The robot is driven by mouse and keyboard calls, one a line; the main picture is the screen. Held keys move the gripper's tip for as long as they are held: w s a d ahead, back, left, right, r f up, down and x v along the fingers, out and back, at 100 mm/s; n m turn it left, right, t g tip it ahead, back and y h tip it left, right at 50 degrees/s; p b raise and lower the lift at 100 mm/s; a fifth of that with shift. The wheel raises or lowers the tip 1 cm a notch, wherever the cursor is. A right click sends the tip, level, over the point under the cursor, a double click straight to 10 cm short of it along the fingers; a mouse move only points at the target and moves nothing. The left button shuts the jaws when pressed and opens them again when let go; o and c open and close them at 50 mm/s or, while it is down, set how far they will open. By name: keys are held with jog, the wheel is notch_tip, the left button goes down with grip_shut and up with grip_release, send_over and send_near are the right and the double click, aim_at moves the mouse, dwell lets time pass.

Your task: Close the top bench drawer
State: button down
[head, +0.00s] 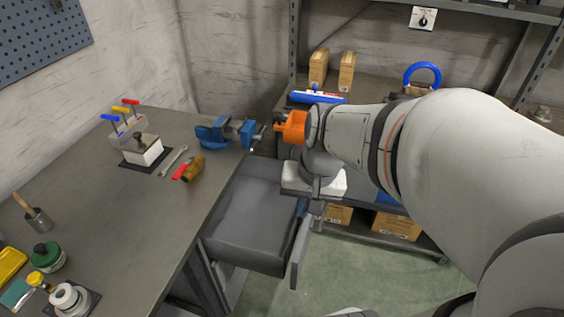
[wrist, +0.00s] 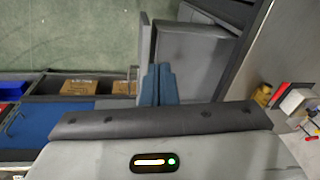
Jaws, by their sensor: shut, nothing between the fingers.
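The top bench drawer (head: 248,215) stands pulled out from under the bench in the head view. Its inside looks empty. Its upright front panel (head: 299,250) faces right, and this panel also shows in the wrist view (wrist: 147,42) as a pale strip. In the wrist view the shut, empty fingers (wrist: 158,68) overlap the panel and the drawer's edge. I cannot tell whether they touch.
The bench top (head: 180,215) carries a blue vise (head: 225,132), a wrench, a brown-handled tool and a block with coloured handles. A shelf with cardboard boxes (head: 396,222) stands behind my arm. Green floor (head: 345,265) is clear right of the drawer.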

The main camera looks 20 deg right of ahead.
jog(key=w+d+f+m+t+y+b, duration=0.25)
jog(key=d+f+m+b, duration=0.25)
jog(key=d+f+m, duration=0.65)
jog(key=w+d+f+m+t+y+b, duration=0.15)
jog(key=d+f+m+y+b, duration=0.25)
jog(key=d+f+m, duration=0.75)
jog(key=w+a+f+n+b, duration=0.1)
jog(key=w+a+f+n, duration=0.1)
jog(key=w+a+f, duration=0.5)
jog(key=shift+a+f+n+b, duration=0.35)
jog(key=shift+a+f, duration=0.95)
jog(key=shift+a, duration=1.5)
jog(key=shift+h, duration=0.25)
